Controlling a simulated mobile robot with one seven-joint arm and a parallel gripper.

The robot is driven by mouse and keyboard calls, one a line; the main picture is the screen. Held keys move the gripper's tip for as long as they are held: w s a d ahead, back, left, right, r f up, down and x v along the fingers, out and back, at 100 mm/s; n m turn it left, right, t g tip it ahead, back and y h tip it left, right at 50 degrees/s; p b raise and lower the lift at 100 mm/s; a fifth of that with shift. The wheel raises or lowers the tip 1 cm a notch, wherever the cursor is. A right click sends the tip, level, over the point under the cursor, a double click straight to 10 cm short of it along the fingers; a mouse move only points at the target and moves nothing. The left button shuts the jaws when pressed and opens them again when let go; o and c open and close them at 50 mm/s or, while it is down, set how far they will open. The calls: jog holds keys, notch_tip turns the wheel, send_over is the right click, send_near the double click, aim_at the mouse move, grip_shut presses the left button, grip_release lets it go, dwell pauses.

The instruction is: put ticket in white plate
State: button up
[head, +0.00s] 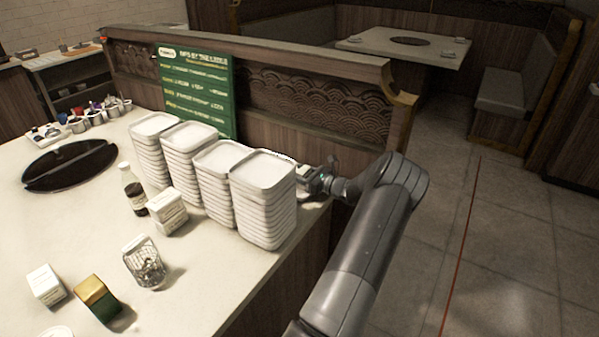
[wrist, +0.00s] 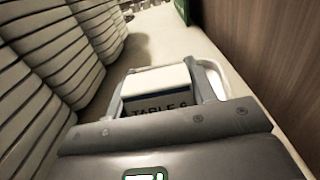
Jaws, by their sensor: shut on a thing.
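The ticket (wrist: 156,80) is a small white block with a dark face lettered "TABLE 6" in the wrist view. My gripper (wrist: 160,108) is shut on it. A white plate (wrist: 214,82) with a raised rim shows around and beyond the ticket. I cannot tell whether the ticket touches the plate. In the head view my gripper (head: 314,178) is at the counter's right end, behind the nearest stack of white dishes. That stack hides the ticket and most of the plate there.
Several tall stacks of white square dishes (head: 262,205) stand close to the left of my gripper. The wooden partition (head: 310,105) runs behind. A sauce bottle (head: 132,190), small boxes (head: 166,212) and a toothpick jar (head: 145,263) stand further left on the counter.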

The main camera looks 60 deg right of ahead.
jog(key=o, duration=1)
jog(key=shift+s+r, duration=0.1)
jog(key=shift+r, duration=0.45)
jog(key=s, duration=1.2)
jog(key=shift+w, duration=0.1)
